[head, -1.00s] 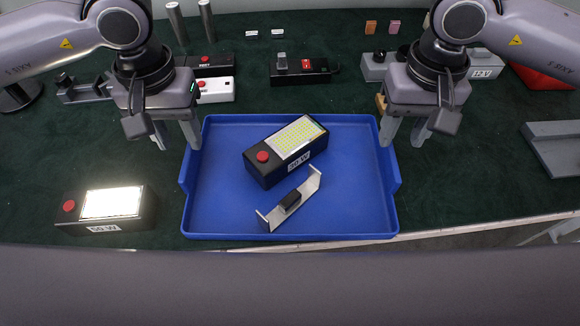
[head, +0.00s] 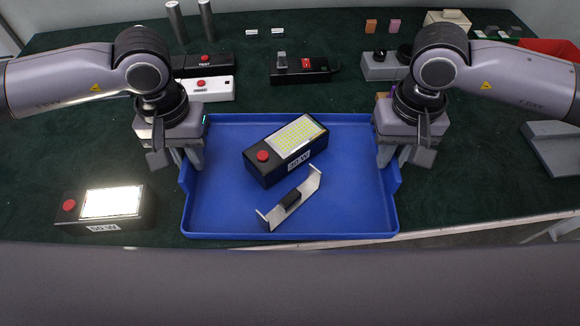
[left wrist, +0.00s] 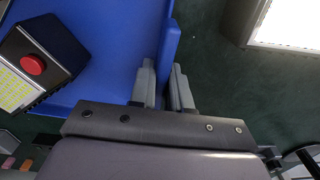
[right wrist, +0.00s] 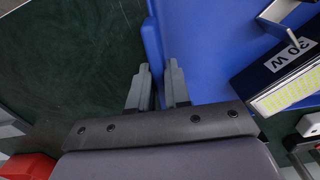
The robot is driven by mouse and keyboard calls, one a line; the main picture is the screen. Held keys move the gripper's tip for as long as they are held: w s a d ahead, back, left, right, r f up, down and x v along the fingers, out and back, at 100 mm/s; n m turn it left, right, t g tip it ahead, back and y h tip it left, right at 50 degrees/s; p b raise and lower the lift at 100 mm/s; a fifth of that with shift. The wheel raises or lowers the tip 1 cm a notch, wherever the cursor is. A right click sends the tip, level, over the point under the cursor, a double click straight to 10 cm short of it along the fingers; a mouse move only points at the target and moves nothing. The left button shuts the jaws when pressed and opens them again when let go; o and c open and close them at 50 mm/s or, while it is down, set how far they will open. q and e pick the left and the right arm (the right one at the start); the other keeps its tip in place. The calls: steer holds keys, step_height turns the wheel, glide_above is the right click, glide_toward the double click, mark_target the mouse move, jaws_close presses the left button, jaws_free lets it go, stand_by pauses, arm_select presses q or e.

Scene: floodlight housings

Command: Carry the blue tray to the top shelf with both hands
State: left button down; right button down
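The blue tray (head: 220,215) lies flat on the green table. Inside it are a black 30 W floodlight housing (head: 263,170) with a red button and lit panel, and a metal bracket (head: 303,190). My left gripper (head: 188,158) is at the tray's left wall; the left wrist view shows its fingers (left wrist: 164,85) on both sides of the blue wall (left wrist: 170,38), closed on it. My right gripper (head: 395,156) is at the right wall; its fingers (right wrist: 158,85) straddle that wall (right wrist: 152,45) likewise. The lower finger parts are partly hidden.
A lit 50 W housing (head: 105,208) stands left of the tray. Behind are a black box (head: 303,70), a white box (head: 207,88) and metal cylinders (head: 177,22). A grey bracket (head: 552,145) lies at the right. No shelf is recognisable.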

arm_select(q)
steer(key=shift+r, duration=0.2)
arm_select(e)
steer(key=shift+r, duration=0.25)
